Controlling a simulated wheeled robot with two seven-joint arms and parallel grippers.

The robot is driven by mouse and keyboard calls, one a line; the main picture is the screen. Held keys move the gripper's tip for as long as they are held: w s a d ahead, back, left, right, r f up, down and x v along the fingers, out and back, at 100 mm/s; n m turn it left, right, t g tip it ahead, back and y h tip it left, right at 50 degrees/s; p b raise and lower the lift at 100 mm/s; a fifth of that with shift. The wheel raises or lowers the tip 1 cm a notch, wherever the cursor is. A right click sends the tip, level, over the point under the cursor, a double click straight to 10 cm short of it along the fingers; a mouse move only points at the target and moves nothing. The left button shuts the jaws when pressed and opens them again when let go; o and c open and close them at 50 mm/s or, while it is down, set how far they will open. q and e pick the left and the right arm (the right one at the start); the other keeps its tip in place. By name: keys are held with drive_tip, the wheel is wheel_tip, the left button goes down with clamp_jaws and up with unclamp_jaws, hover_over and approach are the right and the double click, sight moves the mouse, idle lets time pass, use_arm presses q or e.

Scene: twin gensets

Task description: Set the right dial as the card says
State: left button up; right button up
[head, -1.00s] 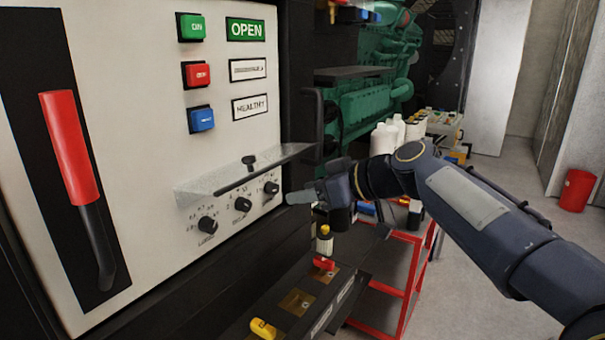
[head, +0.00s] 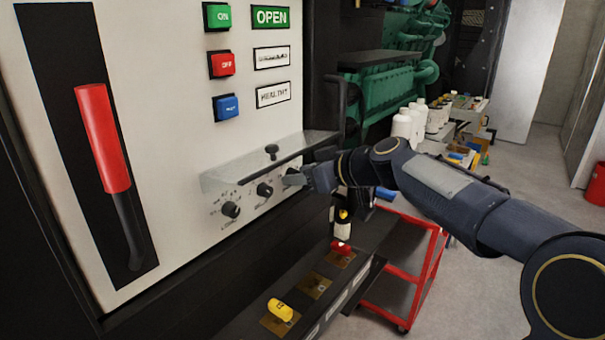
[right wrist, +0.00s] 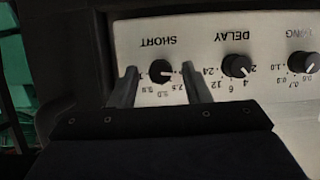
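The right dial (right wrist: 161,69) is a black knob under the word SHORT, upside down in the right wrist view. Its pale pointer mark faces right in that view. My right gripper (right wrist: 158,74) has one finger on each side of this knob, with small gaps, so it is open around it. In the head view my right gripper (head: 294,180) is at the panel's right end and mostly hides that dial. The middle dial (head: 264,190), marked DELAY, and the left dial (head: 231,209) show beside it. I cannot make out a card. My left gripper is not in view.
A clear hinged cover (head: 265,158) is raised above the dials. Green, red and blue buttons (head: 222,64) are higher up, and a red-handled lever (head: 103,138) is at the left. A ledge (head: 240,315) with yellow and red tags juts out below. A red cart (head: 415,262) stands to the right.

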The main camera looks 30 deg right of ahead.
drive_tip(key=c, duration=0.9)
drive_tip(key=shift+o, duration=0.2)
drive_tip(key=shift+w+d+f+m+y+b, duration=0.15)
drive_tip(key=shift+m+y+b, duration=1.05)
drive_tip(key=shift+m, duration=0.7)
drive_tip(key=shift+d+f+m+y+b, duration=0.15)
drive_tip(key=shift+m+y+b, duration=1.05)
drive_tip(key=shift+m, duration=0.7)
drive_tip(key=shift+w+d+f+m+y+b, duration=0.15)
drive_tip(key=shift+m+y+b, duration=1.05)
drive_tip(key=shift+m, duration=0.7)
drive_tip(key=shift+s+r, duration=0.1)
drive_tip(key=shift+r, duration=0.05)
drive_tip(key=o, duration=1)
